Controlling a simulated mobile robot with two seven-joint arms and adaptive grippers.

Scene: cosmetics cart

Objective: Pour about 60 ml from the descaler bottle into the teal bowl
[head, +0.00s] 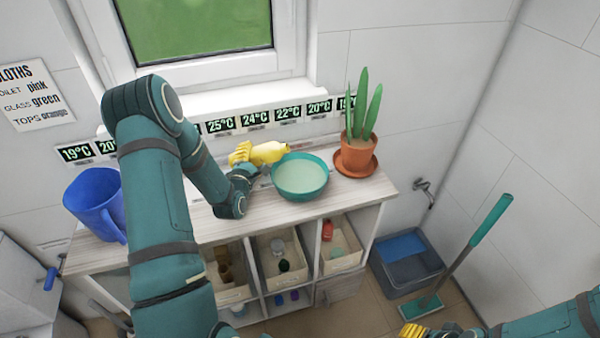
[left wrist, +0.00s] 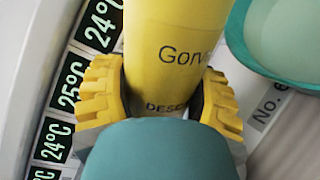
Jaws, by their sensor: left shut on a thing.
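The yellow descaler bottle (head: 267,152) is held tipped almost level, its mouth end pointing right at the back rim of the teal bowl. In the left wrist view the bottle (left wrist: 175,45) shows part of its label. My left gripper (head: 240,155) is shut on it, with yellow fingers on both sides (left wrist: 165,95). The teal bowl (head: 300,189) stands upright on the cart top, with a pale green inside; I cannot tell if that is liquid. Its edge also shows in the left wrist view (left wrist: 242,50). No stream is visible. My right gripper (head: 425,331) is partly cut off at the bottom.
A potted cactus (head: 357,157) stands right of the bowl on a saucer. A blue jug (head: 95,200) stands at the left end of the cart top (head: 262,215). Temperature labels line the wall behind. Bins fill the shelves below; a blue-grey crate (head: 408,275) and a squeegee (head: 470,250) are at right.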

